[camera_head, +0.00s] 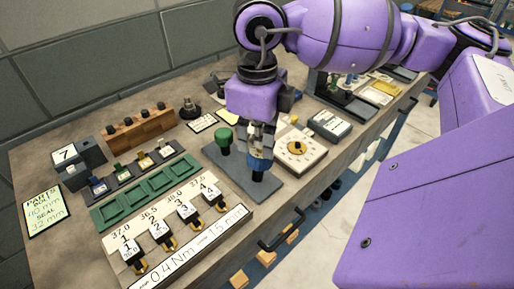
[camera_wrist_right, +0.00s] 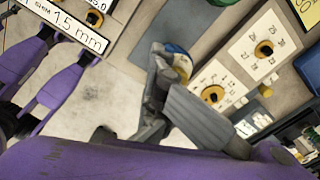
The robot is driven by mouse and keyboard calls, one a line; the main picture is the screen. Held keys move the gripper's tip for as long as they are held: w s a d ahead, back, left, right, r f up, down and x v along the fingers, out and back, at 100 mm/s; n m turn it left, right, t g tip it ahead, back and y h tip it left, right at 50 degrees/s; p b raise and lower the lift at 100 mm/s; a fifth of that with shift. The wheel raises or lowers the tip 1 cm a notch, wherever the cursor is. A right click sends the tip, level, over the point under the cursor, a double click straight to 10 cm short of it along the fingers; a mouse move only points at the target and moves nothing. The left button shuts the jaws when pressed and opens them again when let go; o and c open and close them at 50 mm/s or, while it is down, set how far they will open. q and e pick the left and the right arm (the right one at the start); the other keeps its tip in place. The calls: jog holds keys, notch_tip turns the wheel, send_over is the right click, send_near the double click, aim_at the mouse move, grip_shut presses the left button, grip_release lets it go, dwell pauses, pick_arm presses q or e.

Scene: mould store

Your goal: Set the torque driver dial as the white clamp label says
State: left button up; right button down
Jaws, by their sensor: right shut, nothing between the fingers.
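A pale plate with a round yellow dial (camera_head: 296,147) lies right of my right gripper (camera_head: 259,166). The right wrist view shows two such dials, a nearer one (camera_wrist_right: 213,95) and another (camera_wrist_right: 264,49); their settings are too small to read. My right gripper is shut and empty, pointing down beside a blue-topped tool (camera_head: 259,150) on a dark pad. It partly hides that tool. My left gripper is out of view.
A green-topped tool (camera_head: 224,140) stands on the same dark pad (camera_head: 240,178). Left are a green tray (camera_head: 145,193), a numbered card with several small pieces (camera_head: 165,225), and a wooden rack (camera_head: 138,129). A grey box (camera_head: 329,125) lies beyond the dial. My purple arm covers the back right.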

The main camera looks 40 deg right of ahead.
jog(key=n, duration=0.3)
jog(key=shift+b, duration=0.35)
jog(key=shift+s+f, duration=0.1)
jog(key=c, duration=1.2)
grip_release()
jog(key=shift+o, duration=0.2)
